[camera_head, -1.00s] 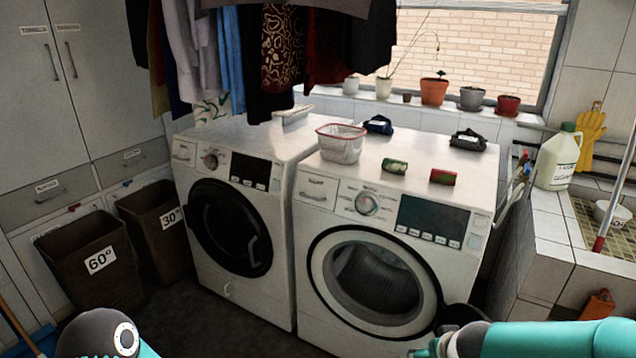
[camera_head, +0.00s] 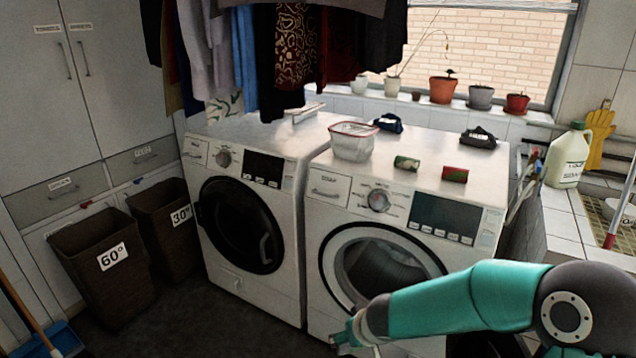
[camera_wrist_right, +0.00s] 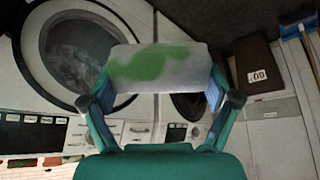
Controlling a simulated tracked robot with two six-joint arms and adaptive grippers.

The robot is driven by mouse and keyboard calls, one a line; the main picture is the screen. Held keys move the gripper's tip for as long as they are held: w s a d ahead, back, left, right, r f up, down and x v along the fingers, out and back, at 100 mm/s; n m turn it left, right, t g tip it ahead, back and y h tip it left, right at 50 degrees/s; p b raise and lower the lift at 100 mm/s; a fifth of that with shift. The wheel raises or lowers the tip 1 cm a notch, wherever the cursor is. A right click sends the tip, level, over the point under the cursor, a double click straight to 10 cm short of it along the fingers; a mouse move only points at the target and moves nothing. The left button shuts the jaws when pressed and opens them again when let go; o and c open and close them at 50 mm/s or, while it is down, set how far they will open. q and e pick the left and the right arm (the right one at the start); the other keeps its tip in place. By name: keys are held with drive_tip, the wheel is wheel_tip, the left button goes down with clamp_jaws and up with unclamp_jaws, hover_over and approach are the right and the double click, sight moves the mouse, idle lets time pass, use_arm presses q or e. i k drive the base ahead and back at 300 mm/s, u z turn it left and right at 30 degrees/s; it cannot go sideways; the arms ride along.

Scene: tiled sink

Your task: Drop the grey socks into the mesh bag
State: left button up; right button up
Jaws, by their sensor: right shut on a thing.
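My right gripper (camera_head: 350,338) is low in front of the right-hand machine, partly cut off by the head view's lower edge. In the right wrist view the gripper (camera_wrist_right: 158,88) is shut on a pale grey-white piece with a green patch (camera_wrist_right: 155,64); I cannot tell whether it is the socks. A dark grey bundle with a white label (camera_head: 478,138), possibly the grey socks, lies on the right-hand machine's top. A see-through, red-rimmed container (camera_head: 352,143), perhaps the mesh bag, stands upright there, apart from the gripper. My left gripper is not in view.
A dark blue bundle (camera_head: 388,122), a green roll (camera_head: 406,163) and a red roll (camera_head: 455,174) are also on the right-hand machine (camera_head: 480,185). Clothes hang over the left machine (camera_head: 255,135). A 60° bin (camera_head: 85,270) and 30° bin (camera_head: 160,235) stand left. A white jug (camera_head: 568,155) is right.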

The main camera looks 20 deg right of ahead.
sight(341, 154)
drive_tip(key=u, duration=0.3)
drive_tip(key=i, duration=1)
drive_tip(key=u, duration=0.1)
